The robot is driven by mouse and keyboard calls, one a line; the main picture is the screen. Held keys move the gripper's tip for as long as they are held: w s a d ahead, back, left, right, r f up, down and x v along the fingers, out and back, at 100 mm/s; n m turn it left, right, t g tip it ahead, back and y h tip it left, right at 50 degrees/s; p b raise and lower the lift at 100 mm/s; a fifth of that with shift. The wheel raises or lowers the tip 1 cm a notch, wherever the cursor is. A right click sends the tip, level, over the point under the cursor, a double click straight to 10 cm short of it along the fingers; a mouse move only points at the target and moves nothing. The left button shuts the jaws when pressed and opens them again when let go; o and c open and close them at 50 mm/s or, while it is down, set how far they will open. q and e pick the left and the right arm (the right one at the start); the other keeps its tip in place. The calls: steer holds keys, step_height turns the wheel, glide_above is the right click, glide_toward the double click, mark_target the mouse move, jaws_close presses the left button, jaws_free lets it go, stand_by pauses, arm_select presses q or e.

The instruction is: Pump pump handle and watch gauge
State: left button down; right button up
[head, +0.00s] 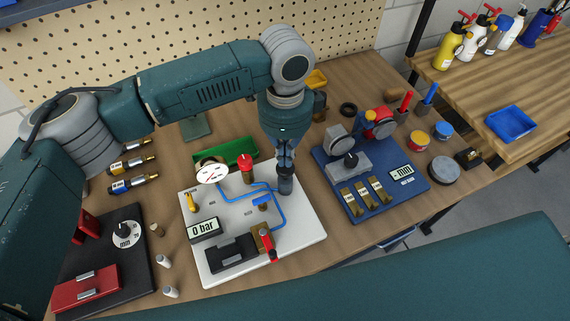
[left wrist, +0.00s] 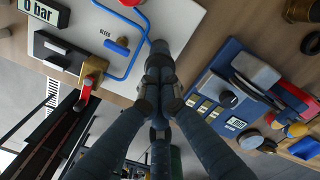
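The white pump board (head: 305,230) lies on the wooden bench. A dark upright pump handle (head: 286,186) stands at its right edge, joined to blue tubing. My left gripper (head: 285,158) comes down from above with its fingers closed around the top of the handle. In the left wrist view the fingertips (left wrist: 160,88) meet at the dark handle (left wrist: 160,58). The round white gauge (head: 211,173) is at the board's back left; its needle is too small to read. The display (head: 204,229) reads 0 bar. My right gripper is not in view.
The board also carries a red knob (head: 246,162), a blue valve lever (head: 262,202) and a red-handled valve (head: 268,245). A blue instrument board (head: 405,195) sits close on the right. A black board (head: 130,265) lies left. A green tray (head: 228,152) is behind.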

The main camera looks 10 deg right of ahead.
mark_target(285, 167)
arm_select(q)
steer(key=shift+s+f+b, duration=0.1)
steer(key=shift+f+b, duration=0.6)
steer(key=shift+f, duration=1.65)
steer(key=shift+r, duration=0.15)
step_height(285, 167, up, 7)
steer(key=p, duration=0.7)
